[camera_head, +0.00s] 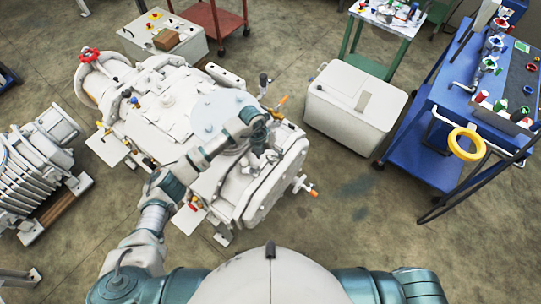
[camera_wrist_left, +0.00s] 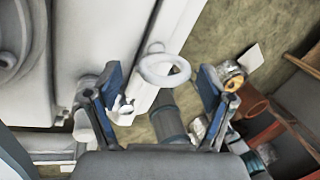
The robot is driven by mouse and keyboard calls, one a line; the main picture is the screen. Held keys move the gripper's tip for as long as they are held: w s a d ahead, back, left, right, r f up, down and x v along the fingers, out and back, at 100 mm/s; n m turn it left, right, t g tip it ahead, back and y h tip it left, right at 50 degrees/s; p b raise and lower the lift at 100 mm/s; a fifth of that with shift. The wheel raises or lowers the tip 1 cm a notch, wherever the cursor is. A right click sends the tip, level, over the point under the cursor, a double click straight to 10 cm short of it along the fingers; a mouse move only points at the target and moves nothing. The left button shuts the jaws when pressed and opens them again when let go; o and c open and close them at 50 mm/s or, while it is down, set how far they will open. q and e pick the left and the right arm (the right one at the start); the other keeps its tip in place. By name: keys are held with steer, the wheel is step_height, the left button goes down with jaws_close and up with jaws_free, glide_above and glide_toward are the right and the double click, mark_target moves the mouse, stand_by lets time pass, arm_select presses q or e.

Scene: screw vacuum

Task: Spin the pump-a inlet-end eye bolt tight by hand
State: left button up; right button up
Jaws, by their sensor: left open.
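The pale grey pump (camera_head: 165,105) fills the left middle of the head view, and my left arm reaches over its near right end. My left gripper (camera_head: 262,158) is just above that end, pointing down. In the left wrist view the blue-padded fingers of the gripper (camera_wrist_left: 161,80) are apart. A pale eye bolt (camera_wrist_left: 165,70) shows its ring between and slightly beyond the fingertips, with a gap to each finger. I cannot clearly make out the eye bolt in the head view. My right gripper is out of view.
A white chest (camera_head: 355,108) stands right of the pump. A blue cart (camera_head: 425,150) with a yellow ring (camera_head: 466,144) is farther right. A ribbed grey machine (camera_head: 40,165) stands at the left. An orange-tipped valve (camera_head: 305,187) juts from the pump's near end. Floor is clear at lower right.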

arm_select(q)
steer(key=shift+x, duration=0.85)
steer(key=shift+w+d, duration=0.1)
steer(key=shift+d, duration=0.45)
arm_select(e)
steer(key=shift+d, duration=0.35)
arm_select(q)
steer(key=shift+a, duration=0.15)
steer(key=c, duration=0.6)
steer(key=shift+a, duration=0.2)
steer(key=c, duration=0.6)
steer(key=shift+o, duration=0.2)
steer(key=m+b, duration=0.3)
steer(key=shift+d+f+g, duration=0.1)
steer(key=shift+f+g, duration=0.25)
steer(key=shift+g, duration=0.05)
steer(key=shift+r+m+y+b, duration=0.2)
steer(key=shift+m+y+b, duration=0.1)
steer(key=shift+m+b, duration=0.4)
steer(key=shift+r, duration=0.1)
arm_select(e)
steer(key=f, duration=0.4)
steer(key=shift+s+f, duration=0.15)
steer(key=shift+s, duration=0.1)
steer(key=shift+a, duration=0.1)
arm_select(q)
steer(key=o, duration=1.2)
steer(key=shift+c, duration=0.2)
